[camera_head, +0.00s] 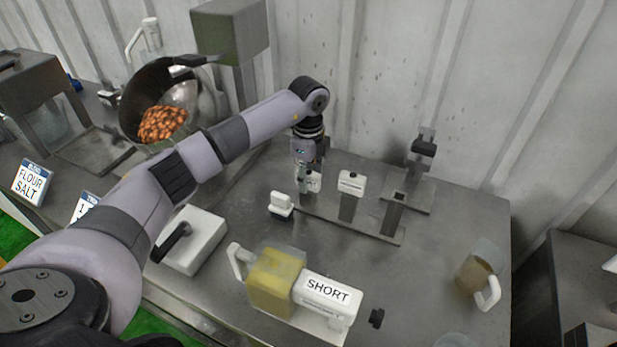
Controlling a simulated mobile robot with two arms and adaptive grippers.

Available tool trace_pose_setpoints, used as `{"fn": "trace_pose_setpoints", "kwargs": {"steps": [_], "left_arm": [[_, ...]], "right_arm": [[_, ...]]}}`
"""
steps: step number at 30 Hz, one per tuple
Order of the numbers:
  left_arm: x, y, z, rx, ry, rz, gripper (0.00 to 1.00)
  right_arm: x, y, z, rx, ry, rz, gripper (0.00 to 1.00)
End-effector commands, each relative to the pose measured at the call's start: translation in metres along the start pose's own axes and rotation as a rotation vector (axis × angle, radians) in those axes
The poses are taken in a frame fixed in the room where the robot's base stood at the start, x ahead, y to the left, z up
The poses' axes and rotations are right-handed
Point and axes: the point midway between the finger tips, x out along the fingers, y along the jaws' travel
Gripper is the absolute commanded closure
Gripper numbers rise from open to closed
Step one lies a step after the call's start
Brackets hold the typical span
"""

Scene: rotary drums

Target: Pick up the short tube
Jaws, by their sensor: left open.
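My left gripper (303,186) points down at the left end of a low grey metal stand, open. A small white piece (314,182) shows right beside its fingers; whether they touch it I cannot tell. My right gripper is not in view.
A white block marked SHORT (328,290) lies by a yellow-filled jug (275,283) in front. A small white-topped item (281,205) is left of the stand. A brown-filled jug (476,275) stands right. A drum (150,90) is back left. Table is clear right of centre.

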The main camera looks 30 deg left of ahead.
Motion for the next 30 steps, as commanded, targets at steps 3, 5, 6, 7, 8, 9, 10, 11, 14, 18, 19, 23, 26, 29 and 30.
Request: {"fn": "trace_pose_setpoints", "kwargs": {"steps": [3, 5, 6, 7, 8, 9, 10, 11, 14, 18, 19, 23, 26, 29, 30], "left_arm": [[0.0024, -0.0005, -0.0003, 0.001, 0.001, -0.002, 0.58], [0.0025, -0.0005, -0.0004, 0.001, 0.0, -0.002, 0.58], [0.0025, -0.0005, -0.0004, 0.001, 0.0, -0.002, 0.58], [0.0024, -0.0004, -0.0004, 0.001, 0.0, -0.002, 0.58], [0.0024, -0.0004, -0.0004, 0.001, 0.0, -0.002, 0.6], [0.0023, -0.0004, -0.0004, 0.001, 0.0, -0.002, 0.62], [0.0023, -0.0004, -0.0005, 0.001, 0.001, -0.002, 0.64], [0.0022, -0.0004, -0.0005, 0.001, 0.001, -0.002, 0.66], [0.0021, -0.0004, -0.0005, 0.001, 0.001, -0.002, 0.73], [0.0019, -0.0004, -0.0005, 0.001, 0.001, -0.002, 0.82], [0.0019, -0.0004, -0.0005, 0.001, 0.001, -0.002, 0.84], [0.0019, -0.0004, -0.0005, 0.001, 0.001, -0.002, 0.93], [0.0018, -0.0004, -0.0005, 0.001, 0.001, -0.002, 1.0], [0.0017, -0.0005, -0.0005, 0.001, 0.001, -0.002, 1.0], [0.0017, -0.0005, -0.0005, 0.001, 0.001, -0.002, 1.0]], "right_arm": [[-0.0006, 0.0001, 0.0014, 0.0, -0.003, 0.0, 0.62], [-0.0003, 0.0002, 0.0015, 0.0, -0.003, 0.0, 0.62], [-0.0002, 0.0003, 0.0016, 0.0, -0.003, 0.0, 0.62], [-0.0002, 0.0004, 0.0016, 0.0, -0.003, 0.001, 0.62], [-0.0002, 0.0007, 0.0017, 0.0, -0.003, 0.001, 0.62], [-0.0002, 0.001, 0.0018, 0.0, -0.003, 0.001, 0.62], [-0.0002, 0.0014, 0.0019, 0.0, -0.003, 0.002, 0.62], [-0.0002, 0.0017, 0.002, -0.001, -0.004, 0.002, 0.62], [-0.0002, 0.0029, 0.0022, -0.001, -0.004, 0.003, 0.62], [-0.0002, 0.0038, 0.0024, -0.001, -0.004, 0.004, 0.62], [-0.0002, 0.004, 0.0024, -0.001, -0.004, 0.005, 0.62], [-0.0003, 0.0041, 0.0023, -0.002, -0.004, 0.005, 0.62], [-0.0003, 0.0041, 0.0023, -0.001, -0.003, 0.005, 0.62], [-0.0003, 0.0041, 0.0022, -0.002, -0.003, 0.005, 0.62], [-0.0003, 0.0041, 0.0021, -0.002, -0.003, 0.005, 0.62]]}}
